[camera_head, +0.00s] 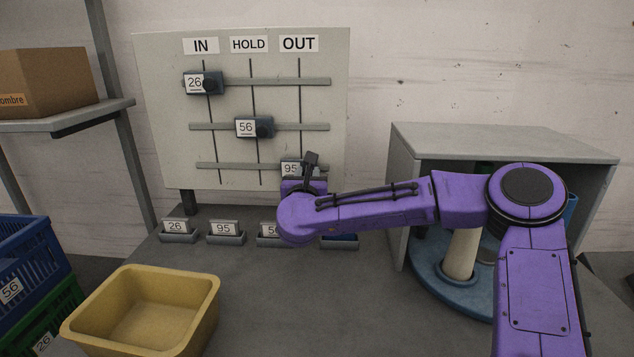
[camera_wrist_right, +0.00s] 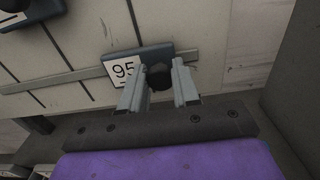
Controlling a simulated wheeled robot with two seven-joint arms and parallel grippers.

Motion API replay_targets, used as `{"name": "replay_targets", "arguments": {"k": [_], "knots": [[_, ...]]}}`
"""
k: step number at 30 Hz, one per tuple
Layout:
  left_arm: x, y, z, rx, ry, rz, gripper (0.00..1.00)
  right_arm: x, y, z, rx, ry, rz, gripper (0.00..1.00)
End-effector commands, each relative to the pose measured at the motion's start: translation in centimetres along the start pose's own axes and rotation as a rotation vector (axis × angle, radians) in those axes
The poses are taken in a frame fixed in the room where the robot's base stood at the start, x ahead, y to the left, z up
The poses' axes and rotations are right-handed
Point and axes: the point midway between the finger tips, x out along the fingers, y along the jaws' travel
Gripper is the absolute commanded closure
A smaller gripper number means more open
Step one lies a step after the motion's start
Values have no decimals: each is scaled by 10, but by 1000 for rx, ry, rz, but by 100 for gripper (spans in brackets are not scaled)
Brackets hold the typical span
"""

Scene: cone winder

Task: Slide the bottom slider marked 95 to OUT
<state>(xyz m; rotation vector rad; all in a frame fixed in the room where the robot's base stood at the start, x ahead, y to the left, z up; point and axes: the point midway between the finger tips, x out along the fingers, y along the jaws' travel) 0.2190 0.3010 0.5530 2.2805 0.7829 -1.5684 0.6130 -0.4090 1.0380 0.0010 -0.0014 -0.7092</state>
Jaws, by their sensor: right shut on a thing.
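The bottom slider marked 95 (camera_head: 290,168) sits on the lowest rail, under the OUT label (camera_head: 298,44) and in line with the OUT line. My right gripper (camera_head: 311,165) is at this slider and hides part of it in the head view. In the right wrist view, the slider's dark block with its white 95 plate (camera_wrist_right: 124,70) is on the rail. The right gripper's two fingers (camera_wrist_right: 158,74) are closed around the slider's dark round knob (camera_wrist_right: 160,77). My left gripper is in neither view.
Slider 26 (camera_head: 195,83) is on the top rail at IN. Slider 56 (camera_head: 246,127) is on the middle rail at HOLD. Several label holders stand below the board. A yellow bin (camera_head: 205,315) is at front left. A grey open cabinet (camera_head: 500,142) stands right of the board, behind my right arm.

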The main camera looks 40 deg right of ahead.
Motion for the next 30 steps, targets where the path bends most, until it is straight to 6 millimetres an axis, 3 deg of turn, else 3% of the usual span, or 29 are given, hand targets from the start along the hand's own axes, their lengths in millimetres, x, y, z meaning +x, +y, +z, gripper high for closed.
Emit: {"name": "replay_targets", "arguments": {"k": [15,16,18,26,30], "knots": [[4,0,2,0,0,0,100,-1,1,-2,-2,6,14,100],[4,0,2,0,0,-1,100,-1,0,-2,-2,6,14,60],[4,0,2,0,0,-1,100,-1,0,-2,-2,5,14,44],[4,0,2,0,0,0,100,-2,2,-1,-1,3,18,44],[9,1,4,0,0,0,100,-18,2,-2,1,2,19,44]]}}
